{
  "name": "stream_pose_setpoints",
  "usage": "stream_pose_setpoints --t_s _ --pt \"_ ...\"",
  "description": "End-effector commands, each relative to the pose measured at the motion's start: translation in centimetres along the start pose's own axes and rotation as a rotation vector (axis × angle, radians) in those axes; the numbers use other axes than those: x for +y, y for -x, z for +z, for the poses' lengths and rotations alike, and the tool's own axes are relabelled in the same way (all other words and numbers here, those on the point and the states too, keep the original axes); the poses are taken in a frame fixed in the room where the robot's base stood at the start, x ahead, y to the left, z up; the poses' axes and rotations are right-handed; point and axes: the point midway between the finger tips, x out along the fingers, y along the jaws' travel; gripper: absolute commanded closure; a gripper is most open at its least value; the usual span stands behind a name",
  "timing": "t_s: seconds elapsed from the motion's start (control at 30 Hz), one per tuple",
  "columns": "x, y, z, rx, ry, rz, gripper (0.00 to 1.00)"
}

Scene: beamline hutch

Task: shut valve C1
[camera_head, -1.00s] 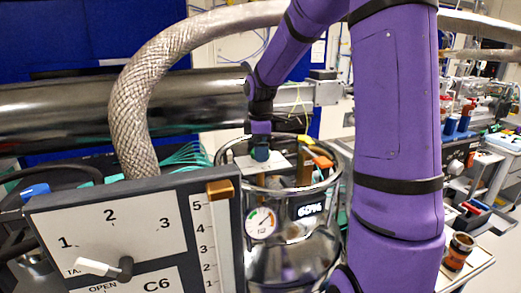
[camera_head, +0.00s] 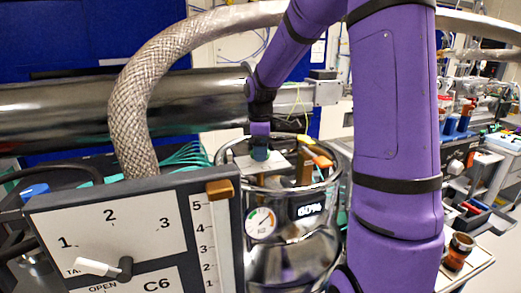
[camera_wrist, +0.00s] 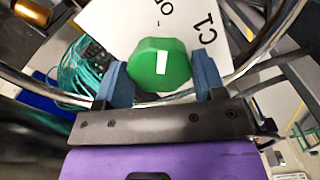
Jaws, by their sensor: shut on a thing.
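Valve C1 shows in the wrist view as a green faceted knob (camera_wrist: 147,66) with a white mark, in front of a white plate (camera_wrist: 115,22) lettered "C1" and a partly hidden "OP". My gripper (camera_wrist: 160,76) has its two blue fingers on either side of the knob and is shut on it. In the head view my gripper (camera_head: 260,153) reaches down to the top of a shiny metal vessel (camera_head: 285,262); the knob is mostly hidden there. The vessel carries a round gauge (camera_head: 261,222) and a small digital display (camera_head: 310,210), its digits hard to read.
A grey panel (camera_head: 128,190) marked "C6" with a white lever (camera_head: 97,267) stands front left. A braided hose (camera_head: 135,110) arches above it. A metal ring (camera_wrist: 275,35) surrounds the valve. An orange handle (camera_head: 322,161) and brown block (camera_head: 304,172) are close right of my gripper.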

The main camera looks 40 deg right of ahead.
Motion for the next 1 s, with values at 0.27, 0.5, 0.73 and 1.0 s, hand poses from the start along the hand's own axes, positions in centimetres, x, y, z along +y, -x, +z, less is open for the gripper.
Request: stream_pose_setpoints --t_s 0.27,0.5,0.73,1.0 --pt "0.0 0.02 -0.09 0.001 -0.203 0.001 0.6" --pt "0.0 0.03 -0.11 0.002 -0.431 0.001 0.6" --pt "0.01 0.03 -0.11 0.001 -0.649 0.001 0.6" --pt "0.02 0.03 -0.1 0.002 -0.907 0.001 0.6"
